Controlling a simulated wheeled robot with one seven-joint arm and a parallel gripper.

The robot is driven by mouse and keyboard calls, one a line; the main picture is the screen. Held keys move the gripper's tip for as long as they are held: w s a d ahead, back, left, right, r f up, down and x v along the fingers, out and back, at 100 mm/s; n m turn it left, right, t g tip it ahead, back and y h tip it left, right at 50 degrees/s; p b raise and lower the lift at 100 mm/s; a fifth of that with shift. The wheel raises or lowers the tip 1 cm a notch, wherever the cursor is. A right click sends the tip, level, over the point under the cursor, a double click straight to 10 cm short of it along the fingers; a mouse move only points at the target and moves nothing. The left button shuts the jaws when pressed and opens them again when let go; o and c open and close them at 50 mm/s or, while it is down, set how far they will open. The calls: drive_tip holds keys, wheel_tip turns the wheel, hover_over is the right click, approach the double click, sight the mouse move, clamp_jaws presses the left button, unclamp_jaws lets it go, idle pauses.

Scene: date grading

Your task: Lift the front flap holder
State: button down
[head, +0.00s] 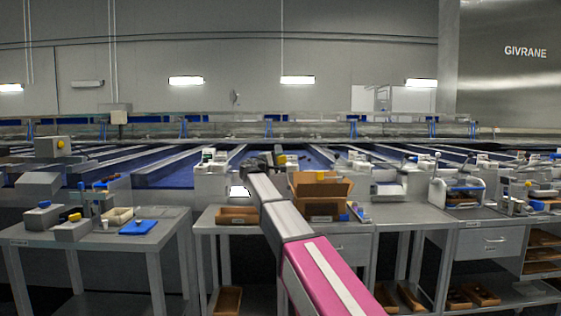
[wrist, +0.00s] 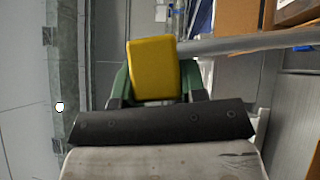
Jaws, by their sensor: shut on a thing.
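My gripper (wrist: 157,82) has green fingers on both sides of a yellow block in the wrist view and is shut on it. I take this block to be the grip of the front flap holder (wrist: 154,66). A grey bar (wrist: 250,42) runs right from beside the block, past the cardboard box (wrist: 238,14); where they join is hidden. In the head view the open cardboard box (head: 322,188) stands on the middle bench, just right of my dark wrist. A small yellow spot (head: 281,159) shows beside my wrist there; my fingers are hidden.
A shallow brown tray (head: 237,215) lies on the middle bench (head: 352,226) left of the box. A left table (head: 100,241) holds a blue tray (head: 138,227) and small devices. Blue conveyor lanes run behind the benches. A drawer unit (head: 490,241) stands right.

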idle(0.3)
drive_tip(key=c, duration=0.7)
unclamp_jaws()
drive_tip(key=shift+a, duration=0.1)
drive_tip(key=v, duration=1)
drive_tip(key=shift+s+a+f, duration=0.1)
drive_tip(key=shift+s+a, duration=0.15)
drive_tip(key=shift+s, duration=0.05)
drive_tip(key=shift+d+f, duration=0.1)
